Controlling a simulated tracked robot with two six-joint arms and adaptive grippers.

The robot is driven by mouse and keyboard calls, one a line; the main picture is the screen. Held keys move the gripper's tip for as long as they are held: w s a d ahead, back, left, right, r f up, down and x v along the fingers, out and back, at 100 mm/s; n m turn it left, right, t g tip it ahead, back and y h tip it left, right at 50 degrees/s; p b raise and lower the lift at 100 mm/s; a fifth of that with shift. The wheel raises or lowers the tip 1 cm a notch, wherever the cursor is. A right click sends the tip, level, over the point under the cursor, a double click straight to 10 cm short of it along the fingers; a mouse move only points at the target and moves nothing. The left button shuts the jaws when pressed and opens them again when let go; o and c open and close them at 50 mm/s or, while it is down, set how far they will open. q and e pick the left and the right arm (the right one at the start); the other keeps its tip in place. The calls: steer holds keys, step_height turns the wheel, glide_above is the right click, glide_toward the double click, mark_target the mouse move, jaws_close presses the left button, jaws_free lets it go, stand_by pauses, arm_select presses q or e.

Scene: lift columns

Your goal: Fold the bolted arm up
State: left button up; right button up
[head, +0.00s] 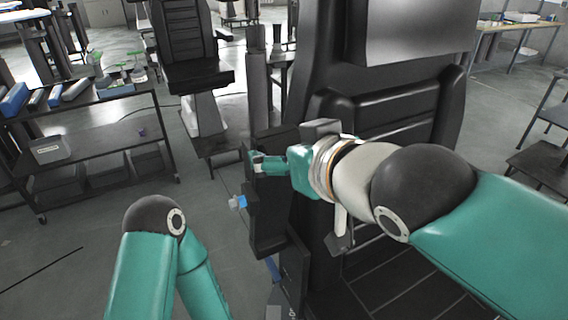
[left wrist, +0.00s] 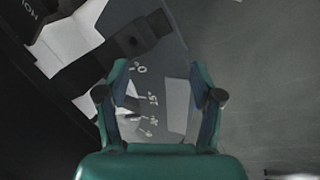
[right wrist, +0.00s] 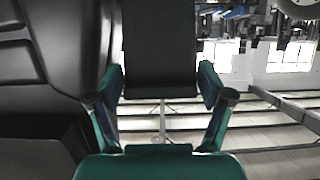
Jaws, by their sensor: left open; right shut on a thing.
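The bolted arm (head: 268,215) is a long black padded piece beside the left edge of the black seat back; it looks close to upright. My right gripper (head: 257,162) is shut on its upper part. In the right wrist view the dark arm (right wrist: 160,50) fills the space between the fingers of my right gripper (right wrist: 163,88). My left gripper (left wrist: 160,85) is open and empty, over a grey plate with printed angle marks (left wrist: 148,100) and a dark bar (left wrist: 115,45). The left gripper is out of sight in the head view; only the left arm shows.
The large black seat (head: 400,105) stands close behind my right arm. A dark shelf cart (head: 95,145) is at the left and another black chair (head: 185,60) is behind. Grey floor (head: 75,240) is open at the left front. A workbench (head: 515,28) is at the far right.

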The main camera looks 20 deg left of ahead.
steer(key=shift+w+r, duration=0.1)
steer(key=shift+r, duration=0.5)
steer(key=o, duration=1.3)
steer(key=shift+o, duration=0.7)
steer(key=shift+s+d, duration=0.15)
steer(key=shift+s, duration=0.05)
steer(key=shift+f, duration=0.15)
steer(key=shift+w, duration=0.1)
steer(key=v, duration=1.1)
steer(key=shift+s+d, duration=0.25)
steer(key=shift+s, duration=0.15)
